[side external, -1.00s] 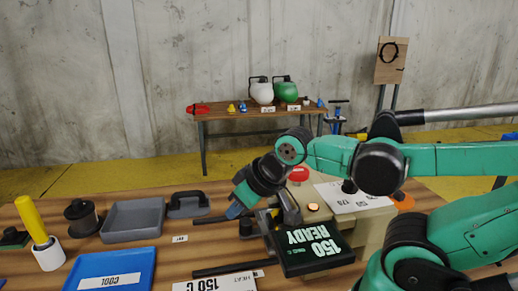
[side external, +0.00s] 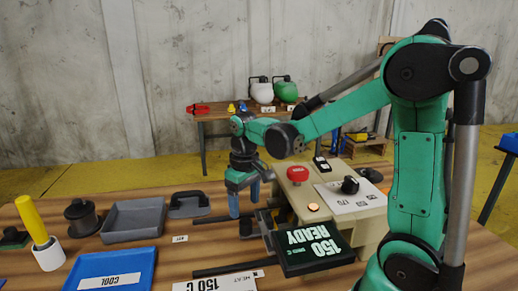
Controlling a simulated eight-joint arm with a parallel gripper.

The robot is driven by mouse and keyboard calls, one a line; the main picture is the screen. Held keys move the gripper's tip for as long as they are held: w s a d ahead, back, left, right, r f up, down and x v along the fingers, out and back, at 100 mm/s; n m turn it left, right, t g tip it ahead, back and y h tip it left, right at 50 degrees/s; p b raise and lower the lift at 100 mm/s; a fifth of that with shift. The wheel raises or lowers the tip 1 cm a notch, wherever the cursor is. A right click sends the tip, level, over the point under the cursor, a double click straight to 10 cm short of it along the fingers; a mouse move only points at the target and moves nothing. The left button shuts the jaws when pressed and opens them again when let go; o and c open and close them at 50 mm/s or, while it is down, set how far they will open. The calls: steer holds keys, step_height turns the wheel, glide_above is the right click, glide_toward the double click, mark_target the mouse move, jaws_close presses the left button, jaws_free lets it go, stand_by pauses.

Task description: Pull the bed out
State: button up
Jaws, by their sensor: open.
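A beige heating machine (side external: 297,199) stands right of centre, with a black display (side external: 316,250) reading "150 READY" in front. Two dark rails (side external: 225,270) stick out to its left on the table. A dark and grey part at the machine's left opening (side external: 265,222) appears to be the bed, still mostly inside; its outline is partly hidden by my gripper and the display. My gripper (side external: 243,203) points down with blue fingers apart and empty, just left of the machine, above or near the far rail. I cannot tell whether it touches anything.
A red button (side external: 297,174), a black knob (side external: 350,185) and a lit orange button are on the machine. Left on the wooden table are a grey tray (side external: 104,236), a blue tray (side external: 151,252), a grey hand tool (side external: 190,204) and a yellow-handled roller (side external: 31,217). The table between the rails is clear.

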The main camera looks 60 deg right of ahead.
mark_target(246, 221)
steer(key=shift+d+f, duration=0.15)
steer(key=shift+f, duration=2.85)
jaws_close()
